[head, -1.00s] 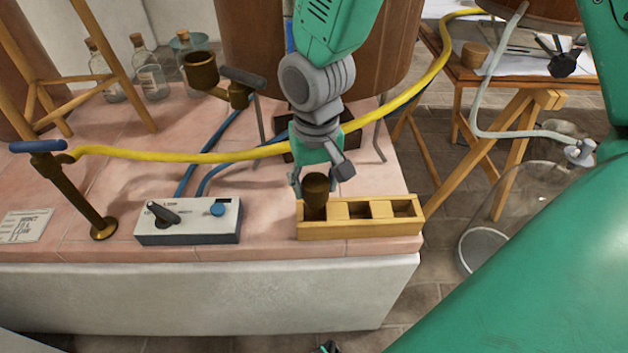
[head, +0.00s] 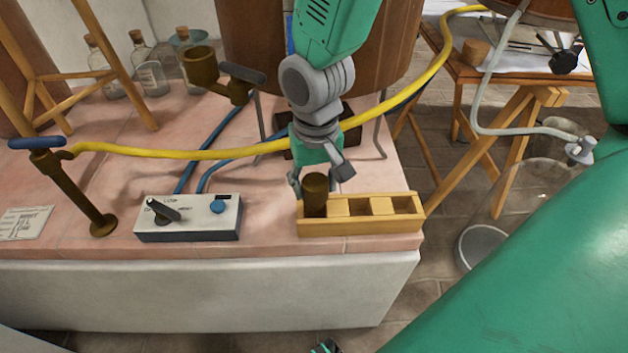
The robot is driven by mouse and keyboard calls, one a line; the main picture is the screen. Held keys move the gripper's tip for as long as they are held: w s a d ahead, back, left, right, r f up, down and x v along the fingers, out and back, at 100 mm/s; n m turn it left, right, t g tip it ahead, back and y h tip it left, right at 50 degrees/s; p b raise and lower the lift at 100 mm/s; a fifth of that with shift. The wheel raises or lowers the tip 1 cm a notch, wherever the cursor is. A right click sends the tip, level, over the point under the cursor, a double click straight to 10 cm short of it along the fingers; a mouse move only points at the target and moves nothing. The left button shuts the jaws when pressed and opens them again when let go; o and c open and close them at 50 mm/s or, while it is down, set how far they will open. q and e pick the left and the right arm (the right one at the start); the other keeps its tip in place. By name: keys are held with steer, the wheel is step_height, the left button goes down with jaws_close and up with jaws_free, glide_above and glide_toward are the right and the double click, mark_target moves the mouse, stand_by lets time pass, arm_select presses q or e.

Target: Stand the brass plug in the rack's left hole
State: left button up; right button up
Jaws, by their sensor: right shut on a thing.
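The brass plug (head: 315,194) is a dark brown cylinder, upright at the left hole of the wooden rack (head: 362,227). Its lower part seems to be inside the hole; how deep it sits is hidden by the rack's front wall. The rack's middle and right holes look empty. My right gripper (head: 319,180) comes down from above and behind and is shut on the plug. My left gripper is not clearly in view; only a small dark part shows at the bottom edge.
A white control box (head: 188,224) with a lever and blue knob stands left of the rack. A yellow hose (head: 205,153) crosses behind my right gripper. A brass valve pipe (head: 75,190) stands at left. The bench's front edge lies just before the rack.

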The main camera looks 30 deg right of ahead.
mark_target(314, 180)
steer(key=shift+f, duration=1.2)
stand_by(1.5)
steer(key=shift+f, duration=0.35)
stand_by(0.8)
steer(key=shift+f+p, duration=0.15)
steer(key=shift+p, duration=0.15)
stand_by(0.6)
steer(key=shift+f, duration=0.2)
stand_by(0.8)
steer(key=o, duration=1.3)
steer(key=shift+r+p, duration=3.5)
steer(key=shift+p, duration=0.55)
